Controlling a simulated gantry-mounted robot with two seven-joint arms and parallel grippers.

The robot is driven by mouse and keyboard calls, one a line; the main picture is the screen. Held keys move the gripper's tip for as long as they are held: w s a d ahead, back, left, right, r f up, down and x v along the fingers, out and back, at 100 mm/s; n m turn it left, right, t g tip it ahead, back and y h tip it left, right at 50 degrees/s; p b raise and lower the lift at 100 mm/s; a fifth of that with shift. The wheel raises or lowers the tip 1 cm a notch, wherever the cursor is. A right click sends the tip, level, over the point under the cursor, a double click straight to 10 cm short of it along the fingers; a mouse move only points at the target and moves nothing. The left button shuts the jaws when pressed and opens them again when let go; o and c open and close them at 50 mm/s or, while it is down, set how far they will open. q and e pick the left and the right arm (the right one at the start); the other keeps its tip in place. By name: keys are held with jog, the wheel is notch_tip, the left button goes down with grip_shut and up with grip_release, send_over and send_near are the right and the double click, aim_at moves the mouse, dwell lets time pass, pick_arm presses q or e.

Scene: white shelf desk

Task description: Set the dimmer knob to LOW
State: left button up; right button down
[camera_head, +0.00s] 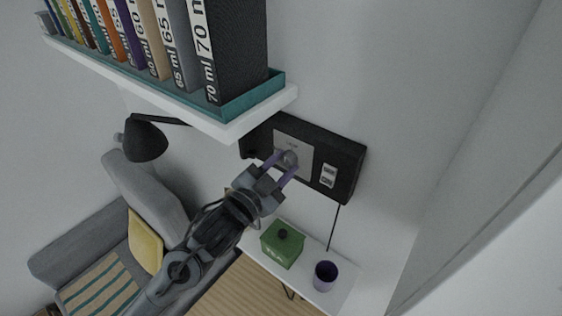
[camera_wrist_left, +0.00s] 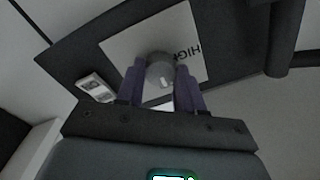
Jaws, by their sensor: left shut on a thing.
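The dimmer knob (camera_head: 289,158) is a round grey knob on a light square plate (camera_head: 307,169), set on a dark wall panel (camera_head: 345,156). My left gripper (camera_head: 282,164) reaches up to the panel, its two purple fingers on either side of the knob. In the left wrist view the knob (camera_wrist_left: 160,72) sits between the fingertips (camera_wrist_left: 160,80), and the gripper is shut on it. No LOW label can be read. My right gripper is not in view.
A white shelf (camera_head: 240,122) with a teal tray of books hangs left of and above the panel. White switches (camera_head: 328,174) sit on the panel. Below stand a green box (camera_head: 282,247) and a purple cup (camera_head: 325,276) on a white surface. A black lamp (camera_head: 145,140) is at left.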

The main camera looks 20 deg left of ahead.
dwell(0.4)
pick_arm(q)
jog(key=o, duration=1)
jog(key=shift+o, duration=0.2)
jog(key=shift+s+a+f, duration=0.1)
jog(key=shift+s, duration=0.45)
jog(key=p+v, duration=0.1)
jog(key=v, duration=0.8)
jog(key=shift+s, duration=0.35)
